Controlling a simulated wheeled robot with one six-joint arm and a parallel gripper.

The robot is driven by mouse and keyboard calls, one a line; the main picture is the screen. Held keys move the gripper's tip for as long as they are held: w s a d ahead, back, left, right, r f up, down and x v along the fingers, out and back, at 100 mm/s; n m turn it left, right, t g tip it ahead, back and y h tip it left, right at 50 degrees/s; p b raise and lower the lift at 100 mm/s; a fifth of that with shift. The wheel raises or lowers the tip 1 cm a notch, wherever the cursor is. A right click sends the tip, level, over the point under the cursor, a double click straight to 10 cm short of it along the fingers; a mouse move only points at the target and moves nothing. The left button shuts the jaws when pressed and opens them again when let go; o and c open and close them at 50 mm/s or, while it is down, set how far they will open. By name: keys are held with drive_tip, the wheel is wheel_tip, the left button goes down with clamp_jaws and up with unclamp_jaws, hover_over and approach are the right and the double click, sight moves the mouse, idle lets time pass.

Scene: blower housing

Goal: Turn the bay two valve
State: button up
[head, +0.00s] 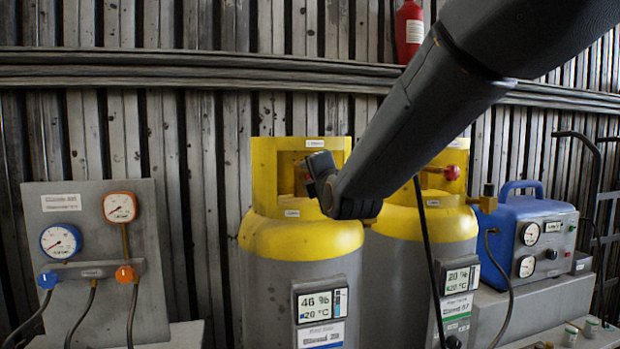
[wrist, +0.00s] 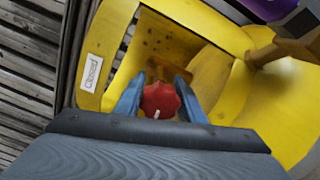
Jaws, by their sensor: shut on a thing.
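Two grey cylinders with yellow tops stand side by side in the head view, the left one (head: 300,240) and the right one (head: 430,225). My arm reaches from the upper right to the collar of the left cylinder, and my gripper (head: 318,180) is at the collar opening. In the wrist view a red valve knob (wrist: 160,100) with a white mark sits between the two blue fingers of my gripper (wrist: 160,102), which is shut on it. A "Closed" label (wrist: 92,72) is on the yellow collar. A second red knob (head: 452,172) shows on the right cylinder.
A gauge panel (head: 90,215) with a blue and an orange gauge stands at the left. A blue machine (head: 528,235) with a hose stands at the right. The left cylinder's display (head: 320,303) reads 46 %. A red extinguisher (head: 409,30) hangs above.

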drive_tip(key=shift+n, duration=1)
drive_tip(key=o, duration=1)
drive_tip(key=shift+o, duration=0.2)
drive_tip(key=shift+s, duration=0.15)
drive_tip(key=b+v, duration=0.1)
drive_tip(key=v, duration=0.6)
drive_tip(key=shift+s+b, duration=0.35)
drive_tip(key=shift+d, duration=0.1)
